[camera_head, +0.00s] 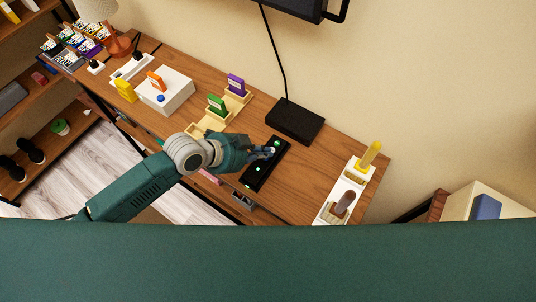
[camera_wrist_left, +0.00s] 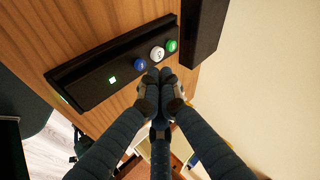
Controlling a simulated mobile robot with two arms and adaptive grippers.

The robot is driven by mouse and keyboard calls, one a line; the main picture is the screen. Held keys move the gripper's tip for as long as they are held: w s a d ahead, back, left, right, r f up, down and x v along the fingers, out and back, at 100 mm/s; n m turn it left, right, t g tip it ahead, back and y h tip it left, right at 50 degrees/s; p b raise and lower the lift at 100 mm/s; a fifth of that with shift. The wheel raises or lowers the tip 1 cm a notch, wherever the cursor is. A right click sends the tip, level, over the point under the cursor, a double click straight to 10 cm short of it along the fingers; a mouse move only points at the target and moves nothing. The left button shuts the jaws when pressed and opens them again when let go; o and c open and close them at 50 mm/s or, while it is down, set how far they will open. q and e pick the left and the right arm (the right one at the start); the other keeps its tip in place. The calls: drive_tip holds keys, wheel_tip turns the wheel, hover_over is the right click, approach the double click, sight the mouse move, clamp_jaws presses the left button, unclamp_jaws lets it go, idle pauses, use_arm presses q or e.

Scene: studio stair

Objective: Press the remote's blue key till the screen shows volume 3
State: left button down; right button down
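The black remote (camera_head: 257,176) lies on the wooden table. In the left wrist view the remote (camera_wrist_left: 95,72) shows a blue key (camera_wrist_left: 140,65), a white key (camera_wrist_left: 157,53), a green key (camera_wrist_left: 171,46) and a lit green square (camera_wrist_left: 112,79). My left gripper (camera_head: 268,152) is over the remote. In the wrist view its fingers (camera_wrist_left: 160,76) are together with nothing between them, tips just beside the blue and white keys. I cannot tell whether they touch a key. Only the lower edge of the screen (camera_head: 296,8) shows, so its reading is hidden. My right gripper is not in view.
A black box (camera_head: 295,122) stands just behind the remote. A white tray (camera_head: 325,213) with upright things is to the right. Wooden holders with a green (camera_head: 217,105) and a purple (camera_head: 236,85) piece, and a white box (camera_head: 176,97), stand to the left.

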sight(264, 160)
use_arm(q)
wheel_tip(264, 160, up, 5)
drive_tip(key=p, duration=0.4)
idle(0.3)
idle(0.6)
